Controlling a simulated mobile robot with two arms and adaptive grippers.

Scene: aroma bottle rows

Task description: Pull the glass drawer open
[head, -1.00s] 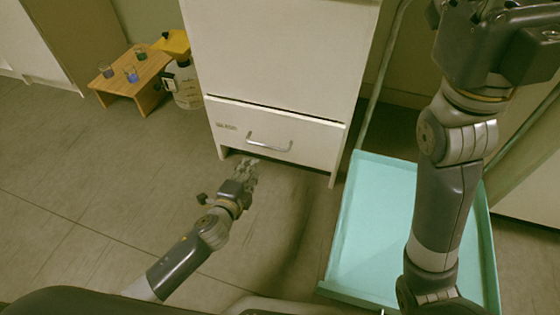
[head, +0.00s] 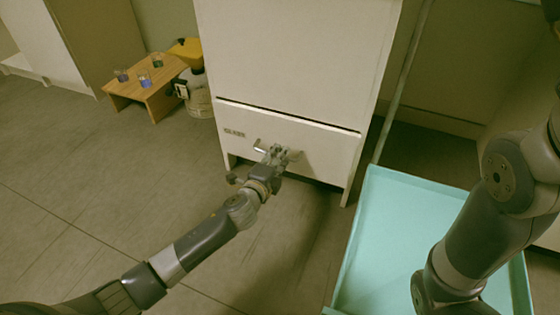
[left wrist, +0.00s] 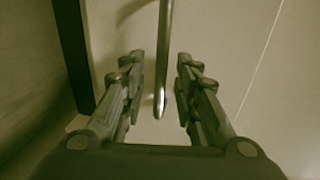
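The glass drawer (head: 325,150) is the bottom front of a white cabinet, with a label reading GLASS at its left; it looks shut. Its metal bar handle (head: 258,145) is partly hidden behind my left gripper (head: 279,155). In the left wrist view the handle (left wrist: 164,60) runs between the two open fingers of the left gripper (left wrist: 160,88), with gaps on both sides. My right arm is at the right of the head view; its gripper is out of the picture.
A light-blue tray (head: 385,195) lies right of the cabinet. A small wooden table (head: 158,100) with several small glasses and a jug with a yellow funnel (head: 198,95) stand at the left.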

